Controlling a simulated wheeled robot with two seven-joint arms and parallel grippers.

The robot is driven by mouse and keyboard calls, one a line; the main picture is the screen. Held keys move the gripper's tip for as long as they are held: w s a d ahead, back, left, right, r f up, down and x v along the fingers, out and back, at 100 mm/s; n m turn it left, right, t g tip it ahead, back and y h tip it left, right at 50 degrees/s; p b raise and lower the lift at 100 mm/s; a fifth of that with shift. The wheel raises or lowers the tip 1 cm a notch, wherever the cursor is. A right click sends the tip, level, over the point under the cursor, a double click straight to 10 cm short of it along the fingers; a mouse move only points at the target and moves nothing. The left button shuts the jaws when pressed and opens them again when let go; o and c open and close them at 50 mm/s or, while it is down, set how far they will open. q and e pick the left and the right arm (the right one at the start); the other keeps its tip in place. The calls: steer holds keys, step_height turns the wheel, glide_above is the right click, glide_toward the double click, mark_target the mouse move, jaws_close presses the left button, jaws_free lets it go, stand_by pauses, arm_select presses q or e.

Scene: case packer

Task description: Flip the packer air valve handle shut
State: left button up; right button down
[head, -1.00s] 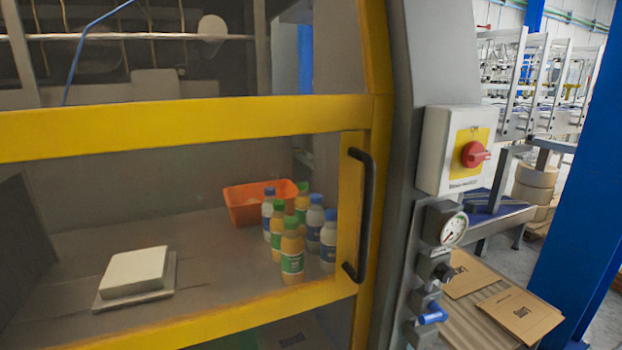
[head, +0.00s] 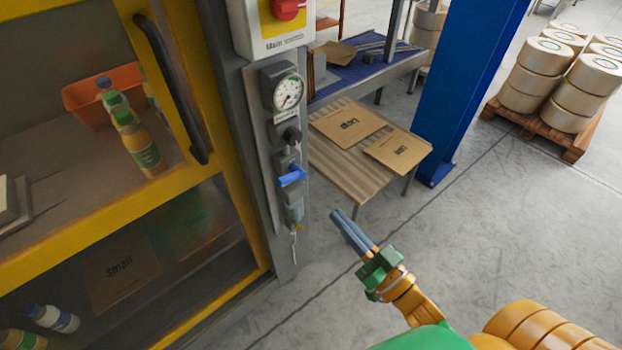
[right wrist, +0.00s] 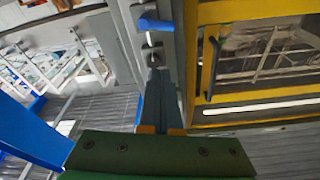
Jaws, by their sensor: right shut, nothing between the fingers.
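The air valve's blue handle (head: 291,177) is on the grey panel at the side of the packer, below the pressure gauge (head: 288,92). The handle lies roughly crosswise to the column of fittings. It also shows in the right wrist view (right wrist: 156,25), beyond the fingertips. My right gripper (head: 337,215) is shut and empty. It is in front of the panel, below and to the right of the handle in the head view, and apart from it. In the right wrist view the closed fingers (right wrist: 158,75) point toward the panel fittings. My left gripper is not in view.
A red main switch (head: 288,9) sits above the gauge. The packer's yellow-framed door with a black bar handle (head: 170,85) is to the left. A table with flat cartons (head: 347,124) and a blue post (head: 470,85) stand behind.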

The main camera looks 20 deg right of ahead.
steer(key=p, duration=0.2)
glide_toward(289, 182)
steer(key=w+r, duration=0.4)
steer(key=r, duration=0.1)
steer(key=shift+w+a+f+b, duration=0.35)
steer(key=shift+w+f, duration=0.25)
steer(key=shift+w+a+f+b, duration=0.3)
steer(key=shift+w+a+f, duration=0.05)
steer(key=shift+w+f, duration=0.25)
steer(key=n+b, duration=0.1)
steer(key=f+n+y+b, duration=0.1)
steer(key=n, duration=0.1)
steer(key=shift+a+f, duration=0.15)
steer(key=shift+f, duration=0.1)
steer(key=shift+w+r+n, duration=0.1)
steer(key=shift+n, duration=0.4)
